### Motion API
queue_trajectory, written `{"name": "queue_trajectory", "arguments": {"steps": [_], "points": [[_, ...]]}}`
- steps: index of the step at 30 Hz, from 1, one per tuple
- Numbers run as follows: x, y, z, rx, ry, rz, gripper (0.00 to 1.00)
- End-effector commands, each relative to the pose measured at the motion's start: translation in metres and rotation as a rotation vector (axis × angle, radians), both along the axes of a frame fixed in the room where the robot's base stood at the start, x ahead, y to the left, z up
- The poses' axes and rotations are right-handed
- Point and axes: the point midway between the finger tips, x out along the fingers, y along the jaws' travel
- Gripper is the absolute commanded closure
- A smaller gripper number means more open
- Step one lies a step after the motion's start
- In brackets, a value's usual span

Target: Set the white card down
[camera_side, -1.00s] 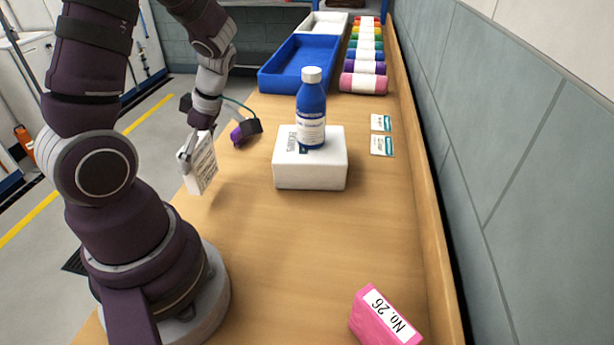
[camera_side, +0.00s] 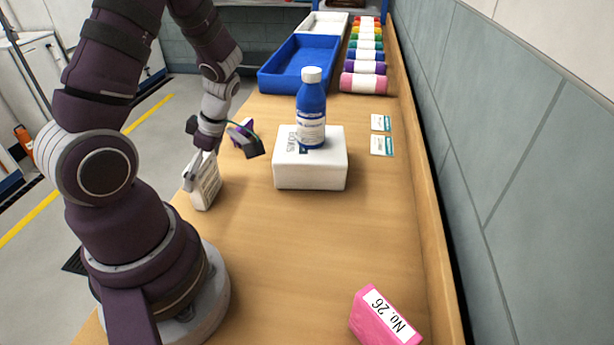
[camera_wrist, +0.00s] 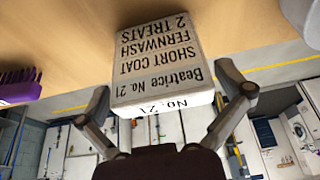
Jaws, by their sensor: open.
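The white card (camera_side: 207,186) is a thick block standing on edge on the wooden bench near its left side. In the wrist view, the card (camera_wrist: 160,62) shows upside-down black print: "Beatrice No. 21, SHORT COAT, FERNWASH, 2 TREATS", with "No. 21" on its near edge. My gripper (camera_side: 200,166) is at the card's top. In the wrist view, my gripper (camera_wrist: 168,88) is open, with its fingers apart on either side of the card and gaps showing. The card's underside is hidden.
A blue bottle (camera_side: 311,115) stands on a white box (camera_side: 310,173) to the right. A purple brush (camera_wrist: 18,86) lies nearby. The front middle bench is clear.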

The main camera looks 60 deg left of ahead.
Motion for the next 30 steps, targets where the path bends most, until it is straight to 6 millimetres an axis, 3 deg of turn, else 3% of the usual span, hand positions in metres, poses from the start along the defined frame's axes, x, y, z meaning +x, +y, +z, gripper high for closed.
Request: {"name": "queue_trajectory", "arguments": {"steps": [5,15,21,23,25,30], "points": [[0.006,-0.004,0.018,0.004,-0.005,-0.004,0.00],[0.028,-0.026,0.093,0.003,-0.006,-0.005,0.00],[0.034,-0.034,0.114,-0.011,-0.006,-0.035,0.00],[0.037,-0.041,0.119,-0.048,-0.024,-0.161,0.00],[0.043,-0.058,0.127,-0.115,-0.059,-0.456,0.00],[0.051,-0.117,0.152,-0.135,-0.123,-1.461,0.00]]}}
